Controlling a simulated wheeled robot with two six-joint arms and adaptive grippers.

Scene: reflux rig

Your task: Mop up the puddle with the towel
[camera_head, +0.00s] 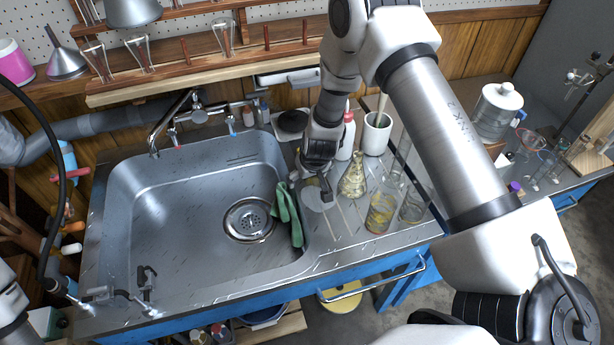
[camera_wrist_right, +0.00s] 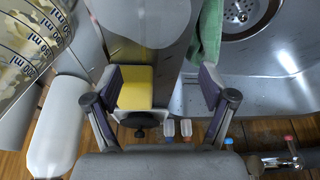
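A green towel (camera_head: 288,212) hangs over the right rim of the sink, partly in the basin. It also shows at the top of the right wrist view (camera_wrist_right: 207,32). A pale, roundish wet-looking patch, probably the puddle (camera_head: 316,199), lies on the counter right of the towel. A pale patch shows in the wrist view too (camera_wrist_right: 138,18). My right gripper (camera_head: 322,190) is low over the counter beside the patch, right of the towel. In the wrist view its fingers (camera_wrist_right: 165,88) are apart, and the towel is beyond them, not held. My left gripper is not visible.
A flask (camera_head: 353,182), beakers (camera_head: 382,210), a white bottle (camera_head: 346,140) and a white pot (camera_head: 376,135) crowd the counter to the right. The sink basin (camera_head: 170,220) is empty.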

